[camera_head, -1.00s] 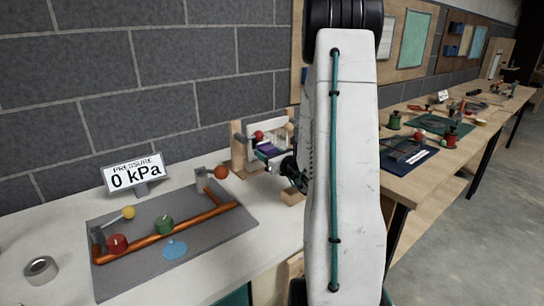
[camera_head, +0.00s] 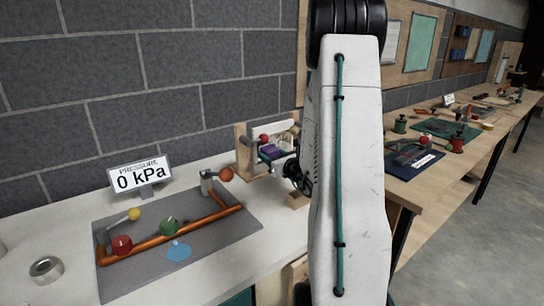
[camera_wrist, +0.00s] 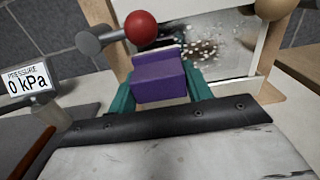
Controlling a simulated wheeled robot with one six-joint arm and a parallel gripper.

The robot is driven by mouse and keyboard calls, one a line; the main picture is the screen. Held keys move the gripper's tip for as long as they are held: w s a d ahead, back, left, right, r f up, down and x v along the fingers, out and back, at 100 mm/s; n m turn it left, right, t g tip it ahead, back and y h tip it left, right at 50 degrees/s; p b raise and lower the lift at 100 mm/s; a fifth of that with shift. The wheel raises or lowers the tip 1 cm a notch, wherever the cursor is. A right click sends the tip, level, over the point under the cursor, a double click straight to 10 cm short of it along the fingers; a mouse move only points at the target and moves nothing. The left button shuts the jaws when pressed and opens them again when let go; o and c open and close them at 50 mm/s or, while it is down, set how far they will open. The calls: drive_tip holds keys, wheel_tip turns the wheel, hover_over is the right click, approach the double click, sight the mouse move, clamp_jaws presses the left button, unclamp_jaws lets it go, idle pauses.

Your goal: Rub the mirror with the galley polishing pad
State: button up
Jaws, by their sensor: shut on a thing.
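The mirror (camera_wrist: 234,48) stands upright in a wooden stand, seen close up in the wrist view. Its face has a dark smudge and several pale specks. In the head view the mirror (camera_head: 287,129) is partly hidden by my arm. My gripper (camera_wrist: 160,92) has teal fingers and is shut on the purple polishing pad (camera_wrist: 160,80). The pad is in front of the mirror's lower left part; I cannot tell whether it touches. The pad also shows small in the head view (camera_head: 272,151).
A red ball knob (camera_wrist: 140,27) on a metal clamp and a tan ball (camera_wrist: 275,7) sit close to the mirror. On the left, a pressure sign (camera_head: 141,177) stands behind a grey mat (camera_head: 215,245) with copper pipe. A tape roll (camera_head: 46,269) lies at the bench's left.

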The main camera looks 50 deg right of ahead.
sight(286, 142)
drive_tip(key=shift+x, duration=1.15)
drive_tip(key=shift+s+d, duration=0.45)
drive_tip(key=shift+d, duration=1.25)
drive_tip(key=shift+s+d, duration=0.45)
drive_tip(key=shift+d, duration=1.3)
drive_tip(key=shift+s+d, duration=0.4)
drive_tip(key=shift+d, duration=1.3)
drive_tip(key=shift+w, duration=0.15)
drive_tip(key=shift+w+a, duration=0.2)
drive_tip(key=shift+a, duration=1)
drive_tip(key=shift+w+a, duration=0.2)
drive_tip(key=shift+a, duration=0.95)
drive_tip(key=shift+w+a, duration=0.25)
drive_tip(key=shift+a, duration=0.95)
drive_tip(key=shift+w+a, duration=0.25)
drive_tip(key=shift+a, duration=0.55)
drive_tip(key=shift+w+a, duration=0.25)
drive_tip(key=shift+a, duration=0.6)
drive_tip(key=shift+r, duration=0.25)
